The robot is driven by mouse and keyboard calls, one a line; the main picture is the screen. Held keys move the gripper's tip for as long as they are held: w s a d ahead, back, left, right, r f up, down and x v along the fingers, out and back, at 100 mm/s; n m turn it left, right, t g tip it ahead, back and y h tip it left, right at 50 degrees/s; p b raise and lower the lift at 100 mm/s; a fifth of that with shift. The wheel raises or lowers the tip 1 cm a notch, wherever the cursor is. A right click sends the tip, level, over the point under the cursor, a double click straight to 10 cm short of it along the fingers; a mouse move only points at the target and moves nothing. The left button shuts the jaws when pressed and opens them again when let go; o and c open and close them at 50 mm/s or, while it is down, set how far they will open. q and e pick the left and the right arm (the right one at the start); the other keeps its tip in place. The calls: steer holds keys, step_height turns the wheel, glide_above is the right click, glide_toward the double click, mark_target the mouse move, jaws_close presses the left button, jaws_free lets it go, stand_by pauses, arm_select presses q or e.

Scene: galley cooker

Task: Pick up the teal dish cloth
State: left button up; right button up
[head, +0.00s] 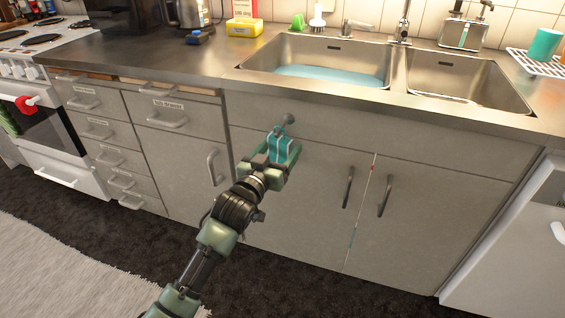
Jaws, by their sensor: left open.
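The teal dish cloth (279,150) hangs from a small knob or hook (287,120) on the front panel below the sink. Only a small part of it shows, as my gripper covers the rest. My left gripper (282,146) reaches up from below with its jaws open, one finger on each side of the cloth. I cannot tell whether the fingers touch it. My right gripper is out of view.
The metal counter edge (180,72) runs above the gripper. The left sink basin (330,62) holds bluish water. Cupboard handles (347,187) stick out to the right and a drawer unit (100,130) stands left. The dark floor (260,270) is clear in front.

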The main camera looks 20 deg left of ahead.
arm_select(q)
steer(key=shift+w, duration=0.4)
steer(key=c, duration=1.4)
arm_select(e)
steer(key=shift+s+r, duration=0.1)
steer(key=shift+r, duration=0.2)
arm_select(q)
steer(key=shift+r, duration=0.2)
steer(key=shift+r+p, duration=0.35)
steer(key=shift+r, duration=0.35)
steer(key=s, duration=0.6)
steer(key=s+a+p, duration=0.1)
steer(key=s, duration=0.5)
steer(key=s+a+p, duration=0.1)
steer(key=s, duration=0.5)
steer(key=shift+f, duration=0.15)
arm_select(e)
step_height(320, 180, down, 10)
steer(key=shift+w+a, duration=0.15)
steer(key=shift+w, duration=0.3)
